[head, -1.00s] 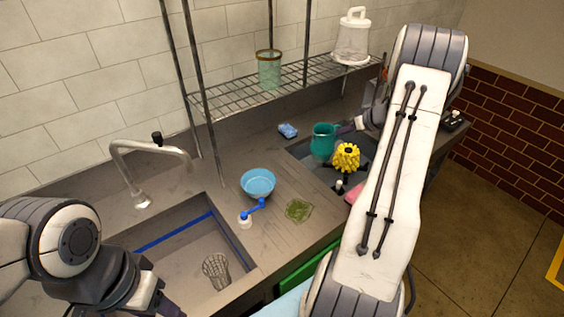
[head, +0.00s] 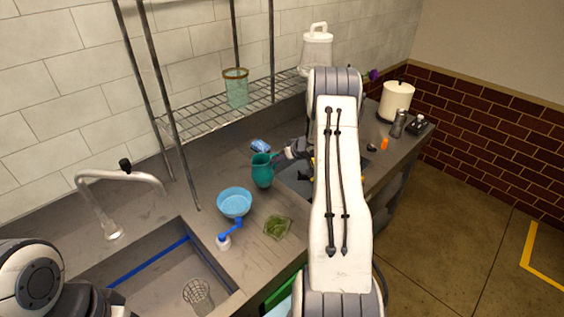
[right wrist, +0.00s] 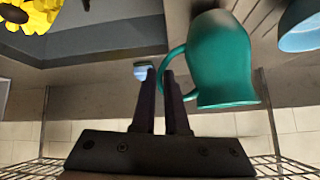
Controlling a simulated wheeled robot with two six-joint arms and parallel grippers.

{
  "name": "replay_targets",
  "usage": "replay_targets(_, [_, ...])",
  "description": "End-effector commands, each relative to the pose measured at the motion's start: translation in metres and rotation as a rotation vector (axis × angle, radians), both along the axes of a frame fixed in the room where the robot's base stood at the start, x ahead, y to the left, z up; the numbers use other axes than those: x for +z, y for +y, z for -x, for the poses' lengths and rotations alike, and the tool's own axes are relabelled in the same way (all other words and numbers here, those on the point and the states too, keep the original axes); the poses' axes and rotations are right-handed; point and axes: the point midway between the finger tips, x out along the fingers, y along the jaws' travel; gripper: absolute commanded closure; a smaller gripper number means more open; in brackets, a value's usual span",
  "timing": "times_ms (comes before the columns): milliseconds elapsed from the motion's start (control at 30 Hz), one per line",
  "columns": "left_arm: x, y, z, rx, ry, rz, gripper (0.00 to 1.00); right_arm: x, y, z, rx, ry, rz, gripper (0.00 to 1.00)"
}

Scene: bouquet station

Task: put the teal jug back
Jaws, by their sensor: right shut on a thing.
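The teal jug (head: 262,172) is upright in the head view, between the blue sponge and the blue bowl. My right gripper (head: 284,156) comes to it from the right and is shut on its handle. In the right wrist view the jug (right wrist: 222,65) fills the upper right, and the two fingers (right wrist: 160,75) are close together at its handle. I cannot tell whether the jug's base touches the counter. My left arm shows at the lower left of the head view, with its gripper out of frame.
A blue bowl (head: 235,202), a blue-and-white tool (head: 226,240) and a green mesh (head: 277,227) lie near the jug. A wire shelf (head: 208,116) holds a green glass (head: 236,87). A sponge (head: 260,146) is behind. The left sink (head: 150,270) is in front.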

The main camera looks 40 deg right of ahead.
Motion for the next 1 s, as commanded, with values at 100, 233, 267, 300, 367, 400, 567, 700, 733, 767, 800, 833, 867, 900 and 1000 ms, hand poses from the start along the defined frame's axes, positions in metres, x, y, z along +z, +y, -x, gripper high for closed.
replay_targets(100, [0.001, 0.000, 0.000, 0.000, 0.000, 0.000, 0.50, -0.012, -0.001, -0.001, 0.000, -0.003, 0.000, 1.00])
replay_targets(233, [0.001, 0.000, 0.000, 0.000, 0.000, 0.000, 0.50, -0.014, -0.001, -0.001, 0.000, -0.004, 0.001, 1.00])
replay_targets(267, [0.001, 0.000, 0.000, 0.000, 0.000, 0.000, 0.50, -0.014, -0.001, -0.001, 0.000, -0.004, 0.001, 1.00])
replay_targets(300, [0.001, 0.000, 0.000, 0.000, 0.000, 0.000, 0.50, -0.014, -0.001, -0.001, 0.000, -0.004, 0.001, 1.00])
replay_targets(367, [0.001, 0.000, 0.000, 0.000, 0.000, 0.000, 0.50, -0.014, -0.001, -0.001, 0.000, -0.004, 0.001, 1.00])
replay_targets(400, [0.001, 0.000, 0.000, 0.000, 0.000, 0.000, 0.50, -0.015, -0.001, 0.000, 0.001, -0.001, 0.001, 0.73])
replay_targets(567, [0.001, 0.000, 0.000, 0.000, 0.000, 0.000, 0.50, -0.015, 0.000, 0.000, 0.001, -0.001, 0.001, 0.58])
replay_targets(700, [0.001, 0.000, 0.000, 0.000, 0.000, 0.000, 0.50, -0.015, 0.000, 0.000, 0.001, -0.001, 0.001, 0.58])
replay_targets(733, [0.001, 0.000, 0.000, 0.000, 0.000, 0.000, 0.50, -0.015, 0.000, 0.000, 0.001, -0.001, 0.002, 0.58])
replay_targets(767, [0.001, 0.000, 0.000, 0.000, 0.000, 0.000, 0.50, -0.014, 0.000, 0.000, 0.001, -0.002, 0.002, 0.58])
replay_targets(800, [0.000, 0.000, 0.000, 0.000, 0.000, 0.000, 0.50, -0.013, -0.001, 0.001, 0.001, -0.002, 0.002, 0.58])
replay_targets(833, [0.000, 0.000, 0.000, 0.000, 0.000, 0.000, 0.50, -0.011, -0.001, 0.003, 0.000, -0.002, 0.002, 0.58])
replay_targets(867, [-0.001, 0.000, 0.000, 0.000, 0.000, 0.000, 0.50, -0.010, -0.001, 0.005, 0.000, -0.002, 0.002, 0.58])
replay_targets(900, [-0.002, 0.000, 0.000, 0.000, 0.000, 0.000, 0.50, -0.006, -0.001, 0.008, 0.000, -0.002, 0.003, 0.58])
replay_targets(1000, [-0.005, 0.000, 0.000, 0.000, 0.000, 0.000, 0.50, 0.006, -0.001, 0.020, -0.002, -0.003, 0.003, 0.58])
